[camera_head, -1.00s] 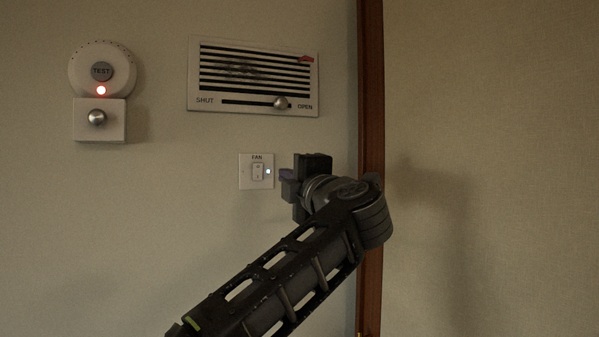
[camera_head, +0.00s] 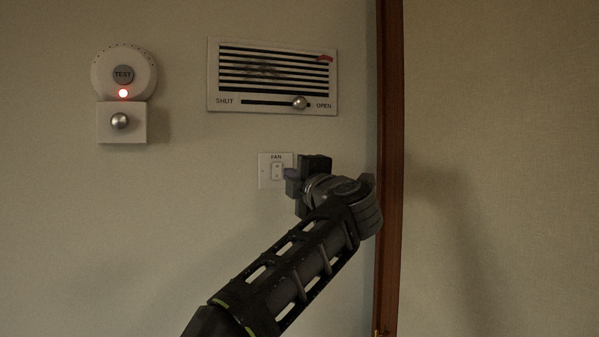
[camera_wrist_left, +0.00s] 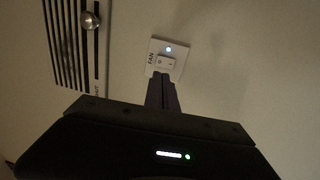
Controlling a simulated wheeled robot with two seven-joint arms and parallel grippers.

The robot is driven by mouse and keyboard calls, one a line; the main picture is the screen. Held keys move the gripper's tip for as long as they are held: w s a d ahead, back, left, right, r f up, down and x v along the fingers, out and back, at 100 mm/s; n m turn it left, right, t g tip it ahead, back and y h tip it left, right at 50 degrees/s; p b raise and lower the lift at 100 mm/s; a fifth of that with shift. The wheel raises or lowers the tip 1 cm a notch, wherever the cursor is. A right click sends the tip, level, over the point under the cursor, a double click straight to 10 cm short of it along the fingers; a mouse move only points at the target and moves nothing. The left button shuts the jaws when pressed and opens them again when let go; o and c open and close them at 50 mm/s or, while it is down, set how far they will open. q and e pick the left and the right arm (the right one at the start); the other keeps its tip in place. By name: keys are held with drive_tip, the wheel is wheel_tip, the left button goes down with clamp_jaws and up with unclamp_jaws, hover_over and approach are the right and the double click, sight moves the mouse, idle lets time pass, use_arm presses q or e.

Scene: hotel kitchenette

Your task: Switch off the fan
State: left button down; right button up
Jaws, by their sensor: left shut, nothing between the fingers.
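The fan switch (camera_head: 276,171) is a white rocker on a square white wall plate labelled FAN. In the left wrist view the switch (camera_wrist_left: 165,63) shows just beyond the fingertips, with a lit bluish-white light beside it. My left gripper (camera_head: 289,175) is shut and empty, and overlaps the right edge of the plate in the head view, hiding the light there. In the left wrist view the shut fingers (camera_wrist_left: 161,80) point at the plate's lower edge. I cannot tell whether they touch it. My right gripper is not in view.
A vent (camera_head: 272,75) with a slider knob near OPEN is above the switch. A round TEST alarm (camera_head: 124,73) with a red light and a knob box (camera_head: 120,122) are at upper left. A wooden post (camera_head: 390,170) stands right of my left gripper.

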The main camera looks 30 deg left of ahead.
sight(276, 167)
use_arm(q)
drive_tip(key=p+x, duration=0.3)
drive_tip(key=x, duration=0.3)
drive_tip(key=shift+w+a+r, duration=0.15)
drive_tip(key=shift+r, duration=0.05)
drive_tip(key=shift+w+a+f, duration=0.1)
drive_tip(key=shift+w+a, duration=0.3)
drive_tip(key=shift+a, duration=0.2)
drive_tip(key=shift+d, duration=0.1)
